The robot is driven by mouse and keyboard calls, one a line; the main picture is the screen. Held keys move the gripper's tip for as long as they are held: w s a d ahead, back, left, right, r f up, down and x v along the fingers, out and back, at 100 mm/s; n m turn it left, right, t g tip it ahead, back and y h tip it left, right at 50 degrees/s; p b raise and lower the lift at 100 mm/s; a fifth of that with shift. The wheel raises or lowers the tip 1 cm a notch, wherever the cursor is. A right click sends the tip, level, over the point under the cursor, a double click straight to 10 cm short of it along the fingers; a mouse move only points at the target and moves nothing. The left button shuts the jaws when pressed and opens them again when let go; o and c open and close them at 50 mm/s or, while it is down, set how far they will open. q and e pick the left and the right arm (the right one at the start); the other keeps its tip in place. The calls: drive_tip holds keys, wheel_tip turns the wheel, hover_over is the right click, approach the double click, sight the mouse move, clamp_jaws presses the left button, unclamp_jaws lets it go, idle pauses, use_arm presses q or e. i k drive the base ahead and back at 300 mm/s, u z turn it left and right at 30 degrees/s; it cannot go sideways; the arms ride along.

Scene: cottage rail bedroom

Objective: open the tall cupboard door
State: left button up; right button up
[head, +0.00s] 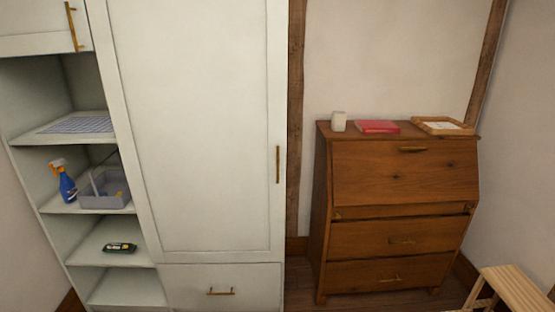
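The tall cupboard door (195,120) is a pale, panelled door in the left half of the head view. It is shut flush with its frame. Its upright brass handle (278,164) sits near the door's right edge. The top of the door runs out of the picture. Neither of my grippers shows in the view, and nothing touches the handle.
Left of the door are open shelves with a spray bottle (65,182) and a grey caddy (103,190). A drawer (222,287) lies below the door. A wooden bureau (400,215) stands to the right, and a wooden stool (515,288) is at lower right.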

sight(196, 95)
drive_tip(key=z, duration=0.45)
drive_tip(key=k, duration=0.2)
drive_tip(key=u, duration=1.4)
drive_tip(key=i, duration=0.9)
